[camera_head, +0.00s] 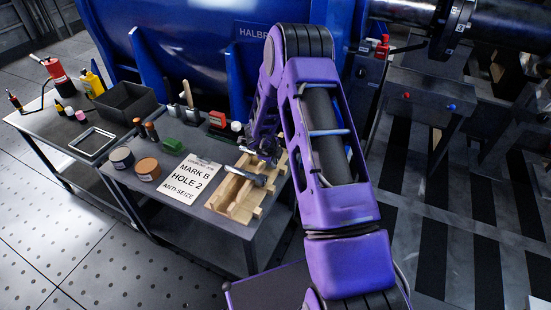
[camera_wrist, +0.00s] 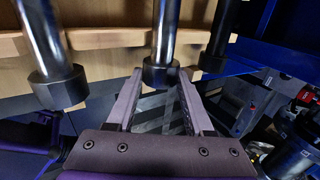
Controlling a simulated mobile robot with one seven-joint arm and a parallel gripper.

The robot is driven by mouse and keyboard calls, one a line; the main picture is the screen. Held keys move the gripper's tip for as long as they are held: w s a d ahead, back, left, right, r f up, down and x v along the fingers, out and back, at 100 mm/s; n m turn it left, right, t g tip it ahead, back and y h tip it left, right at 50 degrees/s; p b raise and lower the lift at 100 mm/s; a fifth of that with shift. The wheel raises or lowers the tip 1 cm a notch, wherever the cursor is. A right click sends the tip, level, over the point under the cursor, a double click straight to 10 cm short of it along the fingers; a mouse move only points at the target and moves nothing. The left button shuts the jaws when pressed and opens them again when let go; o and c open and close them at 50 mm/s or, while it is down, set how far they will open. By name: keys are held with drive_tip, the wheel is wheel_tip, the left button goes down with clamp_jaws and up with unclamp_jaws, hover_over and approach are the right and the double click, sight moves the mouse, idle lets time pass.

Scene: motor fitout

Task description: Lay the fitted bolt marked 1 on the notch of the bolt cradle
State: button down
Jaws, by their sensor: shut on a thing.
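The wooden bolt cradle (camera_head: 218,196) sits on the grey bench, with a dark bolt (camera_head: 246,175) lying across it; its wood (camera_wrist: 110,38) also fills the top of the wrist view. My gripper (camera_head: 266,150) is low over the cradle, partly hidden by my arm. In the wrist view my gripper (camera_wrist: 160,78) is shut on the head end of the middle bolt (camera_wrist: 161,55). Other bolts show at the left (camera_wrist: 55,75) and right (camera_wrist: 216,50). I cannot read a mark on any bolt, nor tell if the held bolt touches its notch.
A card (camera_head: 188,190) reading "MARK B HOLE 2 ANTI-SEIZE" lies left of the cradle. Two round tins (camera_head: 147,169) (camera_head: 122,158) and a green item (camera_head: 172,146) stand farther left. A black tray (camera_head: 125,103) is on the left bench. The blue motor housing (camera_head: 190,45) rises behind.

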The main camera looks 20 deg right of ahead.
drive_tip(key=shift+f, duration=0.25)
drive_tip(key=shift+c, duration=1)
unclamp_jaws()
drive_tip(key=shift+f, duration=0.1)
drive_tip(key=shift+s, duration=0.1)
